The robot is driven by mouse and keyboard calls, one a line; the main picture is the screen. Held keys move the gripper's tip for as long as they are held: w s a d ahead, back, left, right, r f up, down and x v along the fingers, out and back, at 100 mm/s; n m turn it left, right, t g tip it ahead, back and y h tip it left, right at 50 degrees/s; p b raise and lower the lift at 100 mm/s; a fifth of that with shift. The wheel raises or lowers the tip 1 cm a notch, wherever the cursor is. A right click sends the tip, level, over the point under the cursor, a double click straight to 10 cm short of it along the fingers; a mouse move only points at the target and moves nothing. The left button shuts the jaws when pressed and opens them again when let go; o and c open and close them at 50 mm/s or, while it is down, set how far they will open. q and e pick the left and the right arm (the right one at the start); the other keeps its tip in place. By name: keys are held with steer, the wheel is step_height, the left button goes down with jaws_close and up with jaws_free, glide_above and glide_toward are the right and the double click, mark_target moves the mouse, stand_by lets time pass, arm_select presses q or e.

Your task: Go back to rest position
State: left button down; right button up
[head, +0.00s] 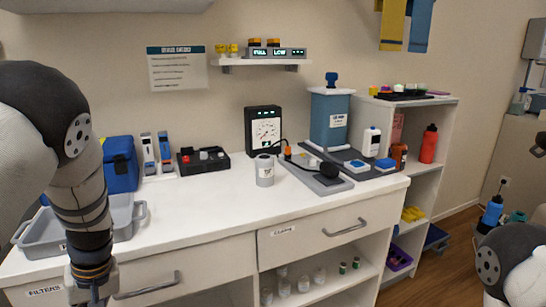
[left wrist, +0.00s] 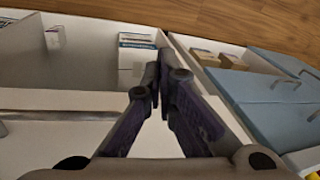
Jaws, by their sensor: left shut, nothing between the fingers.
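My left arm (head: 75,195) comes in from the left in the head view and hangs down in front of the counter's left end. Its gripper is cut off by the bottom edge there. In the left wrist view my left gripper (left wrist: 159,85) is shut, its fingertips together with nothing between them. Beyond the fingers that view shows shelves with boxes and a strip of wooden floor. A part of my right arm (head: 512,268) shows at the lower right of the head view. My right gripper is not in view.
The white counter (head: 205,205) has drawers below. A grey tray (head: 125,218) is at its left end, close to my left arm. A blue box (head: 120,165), a white jar (head: 264,170), a gauge (head: 263,130) and a blue container (head: 329,120) stand on it. The counter's front middle is clear.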

arm_select(q)
steer(key=s+d+f+m, duration=0.3)
steer(key=s+d+f, duration=0.1)
steer(key=s+f, duration=0.7)
steer(key=s+d+f+m+h, duration=0.1)
steer(key=s+d+m, duration=0.1)
steer(key=s+d, duration=0.4)
steer(key=s+d+f+m+h, duration=0.1)
steer(key=s+d, duration=0.4)
steer(key=s, duration=0.8)
steer(key=shift+d+f+m+g+h, duration=0.35)
steer(key=shift+f+m, duration=0.3)
steer(key=shift+m, duration=0.35)
